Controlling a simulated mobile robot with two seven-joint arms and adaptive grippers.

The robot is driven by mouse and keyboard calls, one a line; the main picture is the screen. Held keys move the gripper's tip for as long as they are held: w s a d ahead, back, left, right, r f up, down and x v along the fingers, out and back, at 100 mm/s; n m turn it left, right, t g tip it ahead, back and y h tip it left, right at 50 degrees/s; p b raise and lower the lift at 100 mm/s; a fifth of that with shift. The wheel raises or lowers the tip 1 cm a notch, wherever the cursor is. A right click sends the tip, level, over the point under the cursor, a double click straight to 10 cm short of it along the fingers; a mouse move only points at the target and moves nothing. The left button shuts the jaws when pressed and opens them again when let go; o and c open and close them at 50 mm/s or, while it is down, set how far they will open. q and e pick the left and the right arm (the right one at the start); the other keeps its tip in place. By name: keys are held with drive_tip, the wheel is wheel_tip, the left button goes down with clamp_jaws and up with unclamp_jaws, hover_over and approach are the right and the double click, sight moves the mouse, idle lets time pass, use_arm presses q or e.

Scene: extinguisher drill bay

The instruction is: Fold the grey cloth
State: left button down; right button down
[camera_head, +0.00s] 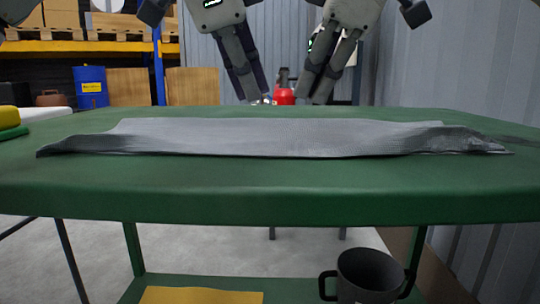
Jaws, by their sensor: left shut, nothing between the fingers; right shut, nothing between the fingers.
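The grey cloth (270,139) lies across the green table (270,192) as a long, low strip running left to right. Its near edge looks doubled over, and its left and right ends are rumpled and darker. The cloth's underside is hidden.
Yellow and green rolled items (12,122) sit at the table's left edge. A red object (284,96) stands behind the table between my grippers. A dark pot (368,274) stands on the lower shelf. The table's front strip is clear.

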use_arm(q)
drive_tip(key=shift+s+d, duration=0.1)
use_arm(e)
drive_tip(key=shift+s+a, duration=0.1)
use_arm(q)
drive_tip(key=shift+f, duration=0.15)
use_arm(e)
drive_tip(key=shift+f, duration=0.15)
use_arm(q)
drive_tip(key=f+b, duration=0.1)
drive_tip(key=b, duration=0.2)
drive_tip(key=shift+f, duration=0.15)
use_arm(e)
drive_tip(key=shift+f, duration=0.65)
use_arm(q)
drive_tip(key=shift+w, duration=0.2)
use_arm(e)
drive_tip(key=shift+w, duration=0.2)
use_arm(q)
drive_tip(key=shift+f+p, duration=0.2)
drive_tip(key=shift+p, duration=0.25)
use_arm(e)
drive_tip(key=shift+r, duration=0.1)
use_arm(q)
drive_tip(key=shift+f, duration=0.15)
